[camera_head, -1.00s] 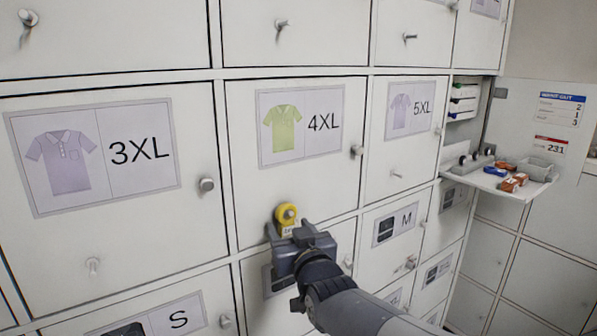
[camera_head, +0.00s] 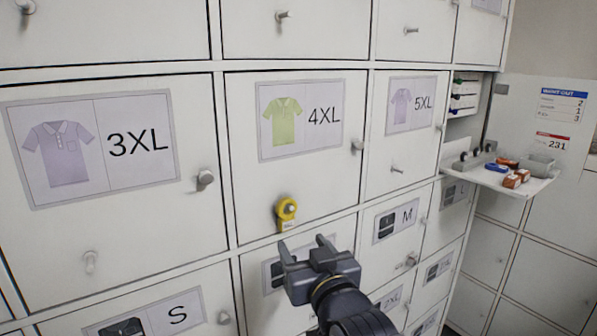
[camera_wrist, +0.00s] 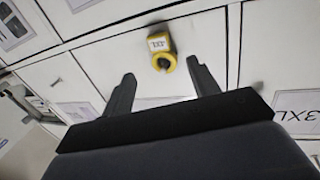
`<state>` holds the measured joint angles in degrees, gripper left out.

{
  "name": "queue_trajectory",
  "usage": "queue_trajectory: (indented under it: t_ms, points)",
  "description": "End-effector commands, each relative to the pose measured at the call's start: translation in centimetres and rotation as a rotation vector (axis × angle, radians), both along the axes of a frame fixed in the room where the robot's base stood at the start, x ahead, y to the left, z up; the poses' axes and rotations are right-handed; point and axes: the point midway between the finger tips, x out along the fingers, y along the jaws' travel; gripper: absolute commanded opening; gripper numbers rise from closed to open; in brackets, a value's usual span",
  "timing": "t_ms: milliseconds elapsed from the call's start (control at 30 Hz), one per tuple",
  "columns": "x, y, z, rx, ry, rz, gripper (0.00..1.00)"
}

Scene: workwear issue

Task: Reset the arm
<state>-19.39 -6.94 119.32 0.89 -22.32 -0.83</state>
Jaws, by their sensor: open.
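My gripper (camera_head: 306,254) is open and empty in the head view, just below and in front of the 4XL door (camera_head: 315,190).
Closed locker doors surround it, including 3XL (camera_head: 140,215), 5XL (camera_head: 395,165), M (camera_head: 385,255) and S (camera_head: 200,285), with protruding knobs. A small shelf (camera_head: 480,178) at the right holds several small orange and blue items. A notice panel (camera_head: 562,110) stands behind it.

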Motion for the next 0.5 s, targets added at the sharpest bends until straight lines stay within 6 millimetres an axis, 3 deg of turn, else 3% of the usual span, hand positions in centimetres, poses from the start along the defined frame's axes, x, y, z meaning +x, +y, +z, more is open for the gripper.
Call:
queue_trajectory:
  t_ms: [500]
  points:
    - [6.8,2.3,0.1,0.0,0.001,0.0,0.57]
